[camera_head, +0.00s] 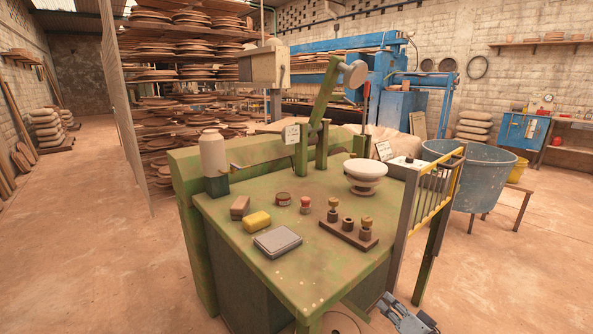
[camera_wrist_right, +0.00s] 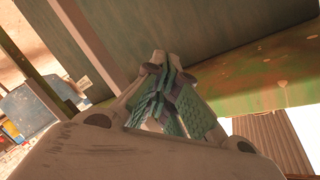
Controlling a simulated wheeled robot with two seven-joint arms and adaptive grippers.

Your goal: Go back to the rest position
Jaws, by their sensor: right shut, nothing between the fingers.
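My right gripper (camera_head: 383,298) shows at the bottom of the head view, low beside the right front side of the green workbench (camera_head: 300,285), below its top. In the right wrist view my right gripper (camera_wrist_right: 170,75) has its fingers shut together with nothing between them. A green panel, likely the bench's side, is close in front of the fingertips there; I cannot tell whether they touch. My left gripper is not in view.
A yellow rail (camera_head: 440,195) and a blue tub (camera_head: 480,178) stand right. The left floor is clear.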

